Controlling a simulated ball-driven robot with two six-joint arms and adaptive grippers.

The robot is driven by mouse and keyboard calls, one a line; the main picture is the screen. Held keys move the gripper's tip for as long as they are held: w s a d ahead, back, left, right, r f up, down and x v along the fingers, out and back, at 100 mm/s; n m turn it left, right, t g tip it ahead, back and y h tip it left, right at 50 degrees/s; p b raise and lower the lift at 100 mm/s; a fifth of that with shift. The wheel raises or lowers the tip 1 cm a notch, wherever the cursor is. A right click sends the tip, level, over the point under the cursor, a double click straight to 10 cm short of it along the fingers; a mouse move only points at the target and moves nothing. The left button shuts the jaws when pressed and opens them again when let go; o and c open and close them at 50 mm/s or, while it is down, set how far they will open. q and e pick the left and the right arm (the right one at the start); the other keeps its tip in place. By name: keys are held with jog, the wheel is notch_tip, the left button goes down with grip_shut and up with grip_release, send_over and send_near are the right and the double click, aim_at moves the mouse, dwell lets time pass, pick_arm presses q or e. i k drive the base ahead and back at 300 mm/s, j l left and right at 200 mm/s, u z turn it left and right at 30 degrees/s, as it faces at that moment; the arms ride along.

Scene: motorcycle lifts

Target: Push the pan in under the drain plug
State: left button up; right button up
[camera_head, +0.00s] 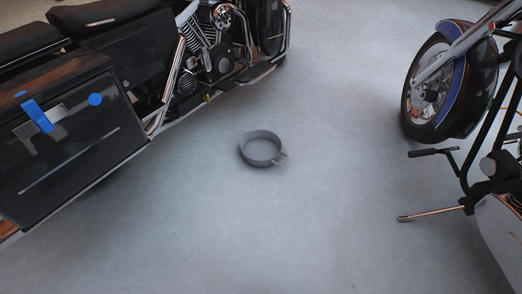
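A round grey pan (262,149) sits flat on the pale floor near the middle of the view. Its short handle points to the lower right. It stands in the open, to the right of the black motorcycle (95,140) and apart from it. A small brass-coloured piece (208,97) shows low on that motorcycle's side, below the engine. I cannot tell whether it is the drain plug. Neither of my grippers is in view.
A second motorcycle with a blue fender (463,60) stands at the right, its front wheel (428,88) towards the pan. The pale floor (270,235) around and in front of the pan is clear.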

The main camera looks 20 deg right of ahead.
aim_at(259, 148)
jog(key=i+l+u, duration=0.25)
jog(key=l, duration=0.45)
jog(key=i+l+u, duration=0.2)
jog(key=l, duration=0.55)
jog(key=i+l+u, duration=0.1)
jog(key=l+u, duration=0.15)
jog(key=l, duration=0.5)
jog(key=l+u, duration=0.25)
jog(key=l, duration=0.5)
